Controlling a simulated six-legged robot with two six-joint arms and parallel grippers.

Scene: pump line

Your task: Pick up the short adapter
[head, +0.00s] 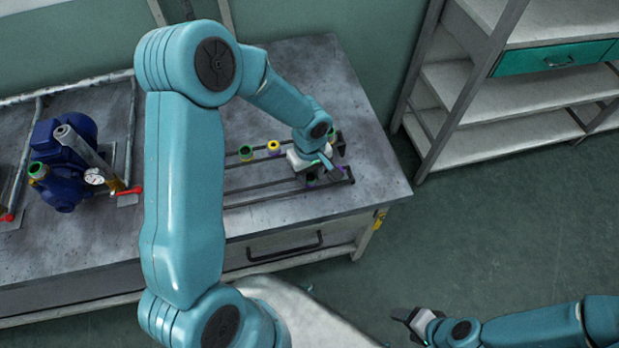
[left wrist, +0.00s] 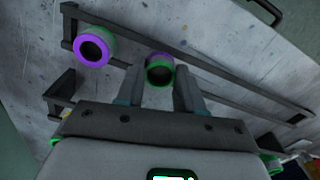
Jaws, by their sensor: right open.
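My left gripper (head: 319,168) reaches down over the rack at the right end of the bench. In the left wrist view its two fingers (left wrist: 160,88) stand either side of a short round fitting with green and purple bands and a dark bore (left wrist: 160,70). I cannot tell whether they touch it. A second, green fitting with a purple end ring (left wrist: 92,48) sits left of the fingers. In the head view the gripper partly hides these fittings. I cannot tell for certain which is the short adapter. My right gripper (head: 412,322) is open and empty over the floor, away from the bench.
A green-topped fitting (head: 246,153) and a yellow-ringed fitting (head: 273,147) stand left of my left gripper. The dark rack rails (head: 262,196) run along the bench. A blue pump (head: 63,150) with a gauge and red-handled valves is at left. A shelf unit (head: 480,110) stands at right.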

